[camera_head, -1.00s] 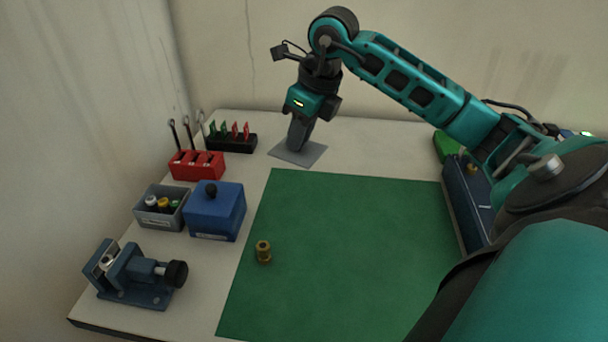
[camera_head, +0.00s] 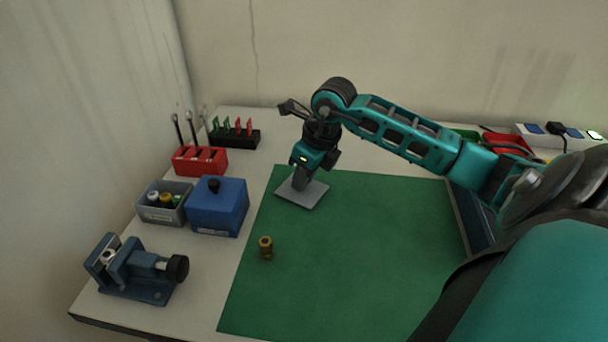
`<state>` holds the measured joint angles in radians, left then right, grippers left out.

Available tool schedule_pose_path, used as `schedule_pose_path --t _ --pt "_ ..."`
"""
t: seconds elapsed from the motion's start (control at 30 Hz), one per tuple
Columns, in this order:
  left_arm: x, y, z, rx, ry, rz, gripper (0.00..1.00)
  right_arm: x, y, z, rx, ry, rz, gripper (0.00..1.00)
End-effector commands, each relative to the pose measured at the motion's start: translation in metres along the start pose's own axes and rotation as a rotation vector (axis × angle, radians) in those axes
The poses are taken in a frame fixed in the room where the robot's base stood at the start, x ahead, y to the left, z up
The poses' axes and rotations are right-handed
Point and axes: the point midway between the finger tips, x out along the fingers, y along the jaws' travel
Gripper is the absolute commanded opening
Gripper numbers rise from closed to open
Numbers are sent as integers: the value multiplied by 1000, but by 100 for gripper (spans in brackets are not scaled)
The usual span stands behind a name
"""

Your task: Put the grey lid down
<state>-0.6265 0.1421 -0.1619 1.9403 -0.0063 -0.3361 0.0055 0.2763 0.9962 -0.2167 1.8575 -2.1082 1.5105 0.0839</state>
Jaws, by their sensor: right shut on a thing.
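The grey lid (camera_head: 313,198) is a flat square plate at the upper left part of the green mat (camera_head: 360,255). My right gripper (camera_head: 300,183) points down and is shut on the lid from above, hiding its middle. I cannot tell whether the lid touches the mat or hangs just above it. My left gripper is not in view.
A small brass fitting (camera_head: 265,247) stands on the mat's left side. Left of the mat are a blue box (camera_head: 218,210), a grey bin (camera_head: 152,213), a red rack (camera_head: 200,161), a black rack (camera_head: 236,138) and a blue vise (camera_head: 135,270). The mat's middle is clear.

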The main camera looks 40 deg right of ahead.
Motion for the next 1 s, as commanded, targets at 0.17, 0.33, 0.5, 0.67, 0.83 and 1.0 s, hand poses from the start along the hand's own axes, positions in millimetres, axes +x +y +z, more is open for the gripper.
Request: schedule_pose_path --t 0.17,0.33,0.5,0.67,0.83,1.0 --pt "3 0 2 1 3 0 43 3 0 -1 0 -1 -1 23" --pt "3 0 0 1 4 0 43 2 0 -1 0 0 0 39" --pt "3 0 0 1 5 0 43 2 0 -1 0 0 0 47" --pt "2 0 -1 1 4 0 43 1 0 0 0 0 0 47" --pt "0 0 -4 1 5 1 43 -14 -1 1 -1 -1 -2 47" --pt "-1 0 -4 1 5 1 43 -50 -1 1 -1 -3 -5 47"
